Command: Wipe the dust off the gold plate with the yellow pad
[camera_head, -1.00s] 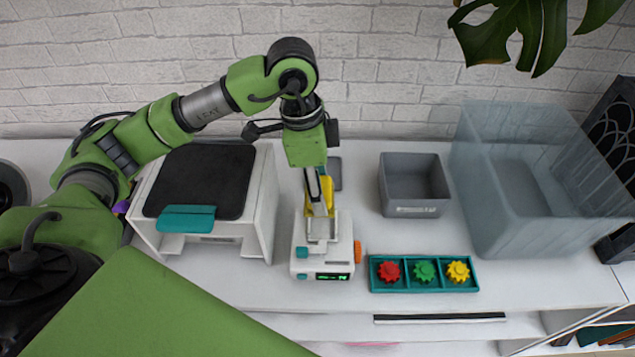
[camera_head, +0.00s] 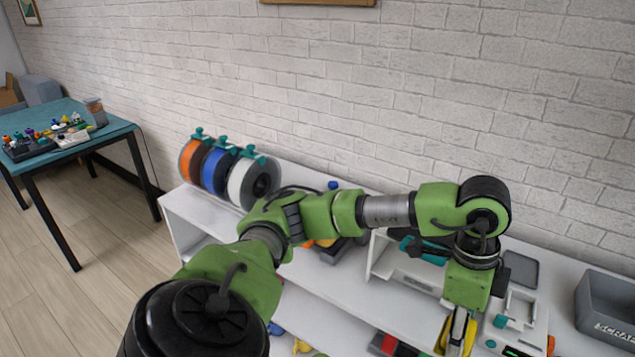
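My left gripper (camera_head: 457,335) points down at the lower right, beside a small white machine (camera_head: 520,325) with a tray-like top. Yellow shows around its fingers; I cannot tell whether this is the yellow pad or part of the gripper. The fingertips are near or past the bottom edge of the picture, so their opening is unclear. I cannot make out the gold plate or any dust. My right gripper is out of view.
A white box with a teal handle (camera_head: 425,252) is partly behind my arm. A grey bin (camera_head: 608,310) stands at the right, and filament spools (camera_head: 222,172) stand on the left of the white bench. A teal table (camera_head: 62,130) is far left, with open floor between.

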